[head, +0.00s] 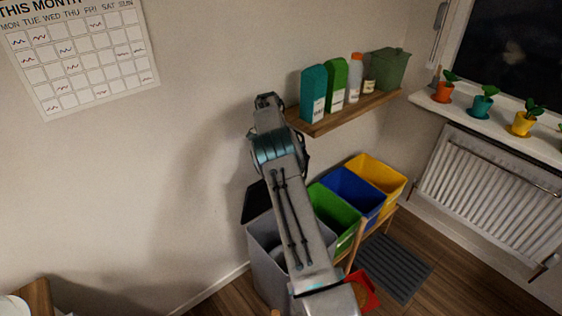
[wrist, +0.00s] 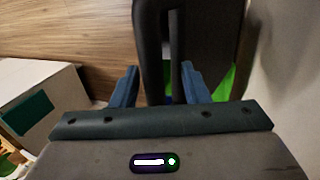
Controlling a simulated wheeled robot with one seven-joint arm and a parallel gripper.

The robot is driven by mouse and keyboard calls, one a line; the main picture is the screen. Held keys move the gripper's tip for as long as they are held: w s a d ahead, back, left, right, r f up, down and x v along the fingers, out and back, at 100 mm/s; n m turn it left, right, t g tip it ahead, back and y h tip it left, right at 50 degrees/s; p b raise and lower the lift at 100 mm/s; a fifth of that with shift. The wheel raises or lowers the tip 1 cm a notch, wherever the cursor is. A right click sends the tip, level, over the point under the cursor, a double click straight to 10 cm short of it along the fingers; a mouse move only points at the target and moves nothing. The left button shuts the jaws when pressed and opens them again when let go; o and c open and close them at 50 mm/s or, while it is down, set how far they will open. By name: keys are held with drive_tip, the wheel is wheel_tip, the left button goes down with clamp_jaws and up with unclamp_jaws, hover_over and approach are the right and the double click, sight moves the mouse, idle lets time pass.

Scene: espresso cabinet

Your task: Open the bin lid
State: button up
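The grey bin (head: 267,262) stands against the wall in the head view, partly hidden by my arm. Its dark lid (head: 257,203) shows at the back left of the rim, tilted up, and part of the bin's inside is visible. My gripper (wrist: 160,67) shows in the wrist view with its two blue fingers apart. A dark, bar-like shape lies beyond and between the fingertips; I cannot tell whether it is part of the lid or whether the fingers touch it. In the head view the fingers are hidden behind my arm.
Green (head: 335,217), blue (head: 353,194) and yellow (head: 377,178) crates stand on a wooden rack right of the bin. A wall shelf (head: 345,112) with bottles and boxes hangs above. A red container (head: 363,290) and dark mat (head: 396,266) lie on the floor.

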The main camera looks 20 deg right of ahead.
drive_tip(key=shift+d+r, duration=0.15)
drive_tip(key=shift+d, duration=0.15)
drive_tip(key=p+v, duration=0.1)
drive_tip(key=v, duration=0.6)
drive_tip(key=shift+r+p, duration=0.2)
drive_tip(key=shift+p, duration=0.15)
drive_tip(key=shift+a, duration=0.1)
